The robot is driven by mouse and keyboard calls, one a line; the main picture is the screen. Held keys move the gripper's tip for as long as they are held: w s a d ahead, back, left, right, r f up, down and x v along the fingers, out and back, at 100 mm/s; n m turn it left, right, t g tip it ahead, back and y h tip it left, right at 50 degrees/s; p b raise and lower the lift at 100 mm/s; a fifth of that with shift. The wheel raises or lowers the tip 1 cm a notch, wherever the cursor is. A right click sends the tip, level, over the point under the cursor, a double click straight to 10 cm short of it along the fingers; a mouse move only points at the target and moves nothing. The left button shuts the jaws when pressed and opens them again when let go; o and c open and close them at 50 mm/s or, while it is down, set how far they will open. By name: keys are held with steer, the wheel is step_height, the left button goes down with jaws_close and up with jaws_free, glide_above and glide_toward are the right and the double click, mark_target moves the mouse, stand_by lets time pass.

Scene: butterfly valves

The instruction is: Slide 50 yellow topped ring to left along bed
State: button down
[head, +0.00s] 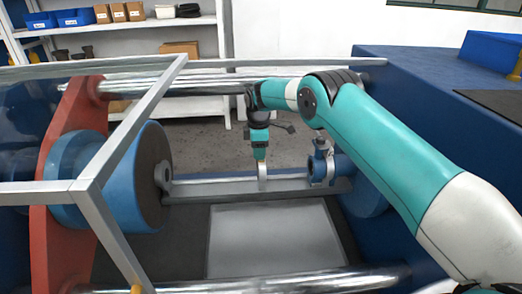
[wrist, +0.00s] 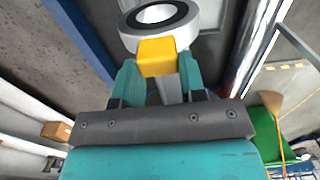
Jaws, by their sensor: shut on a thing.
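The ring (wrist: 182,34) is pale grey with a dark inner band and a yellow block (wrist: 157,57) on its top. In the wrist view the teal fingers of my gripper (wrist: 159,72) stand on both sides of the yellow block and are shut on it. In the head view my gripper (head: 261,155) points down at the middle of the bed (head: 215,191). The ring (head: 262,177) shows there nearly edge-on, a thin pale upright shape below the fingers. I cannot tell whether it touches the bed. Its yellow top is hidden in the head view.
A blue valve (head: 321,166) stands right of the ring, by a blue flange (head: 346,167). A large blue round head (head: 138,180) and a red plate (head: 66,160) are at the left. A metal-framed clear guard (head: 130,125) is at the front left. The bed is clear between ring and head.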

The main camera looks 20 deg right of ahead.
steer(key=shift+w+a+b, duration=0.15)
steer(key=shift+w+a, duration=0.05)
steer(key=shift+a, duration=0.75)
steer(key=shift+w+a+b, duration=0.15)
steer(key=shift+a, duration=0.95)
